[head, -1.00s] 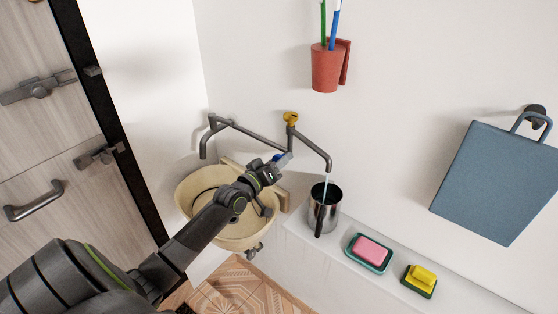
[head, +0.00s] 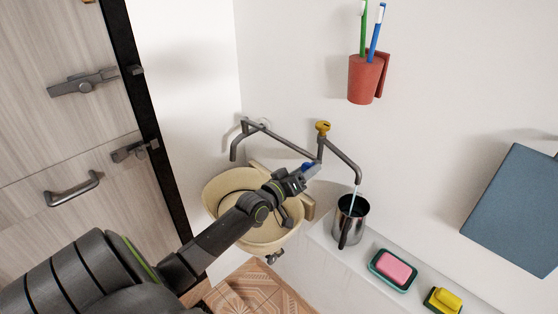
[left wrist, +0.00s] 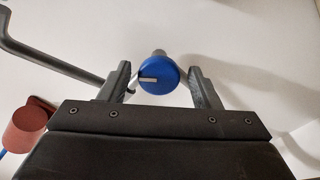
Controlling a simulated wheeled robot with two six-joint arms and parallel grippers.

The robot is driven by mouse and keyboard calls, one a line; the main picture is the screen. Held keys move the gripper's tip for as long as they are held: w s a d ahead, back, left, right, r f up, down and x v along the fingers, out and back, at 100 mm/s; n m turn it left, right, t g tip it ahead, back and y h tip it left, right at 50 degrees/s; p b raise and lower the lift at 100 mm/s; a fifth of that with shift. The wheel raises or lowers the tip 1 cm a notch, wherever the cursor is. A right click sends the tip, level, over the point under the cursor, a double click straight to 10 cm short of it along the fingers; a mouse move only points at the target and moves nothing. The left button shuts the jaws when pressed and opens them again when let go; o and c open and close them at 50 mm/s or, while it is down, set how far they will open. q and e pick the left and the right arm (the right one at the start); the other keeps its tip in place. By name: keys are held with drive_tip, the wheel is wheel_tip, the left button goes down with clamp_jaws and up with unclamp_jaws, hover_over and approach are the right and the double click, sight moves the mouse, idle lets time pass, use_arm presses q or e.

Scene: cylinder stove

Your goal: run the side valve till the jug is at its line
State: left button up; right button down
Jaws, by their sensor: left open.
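The side valve shows as a round blue knob with a pale mark (left wrist: 158,76) in the left wrist view. It sits between the spread fingers of my left gripper (head: 309,173), with a gap on each side. In the head view the gripper mostly hides the blue knob (head: 307,166). A steel jug (head: 351,222) with a dark handle stands under the end of the grey spout (head: 346,164). A thin stream of water (head: 354,194) runs from the spout into the jug. The jug's line and water level cannot be made out. My right gripper is not in view.
A cream basin (head: 226,187) lies under my left arm. A yellow knob (head: 322,127) tops the pipe. A ledge (head: 325,239) holds a pink soap (head: 394,267) and a yellow sponge (head: 446,299). A red toothbrush cup (head: 365,80) hangs above.

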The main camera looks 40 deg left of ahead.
use_arm(q)
drive_tip(key=s+a+p, duration=0.1)
drive_tip(key=s+p, duration=0.2)
drive_tip(key=s, duration=1.3)
drive_tip(key=shift+a, duration=0.15)
idle(4.8)
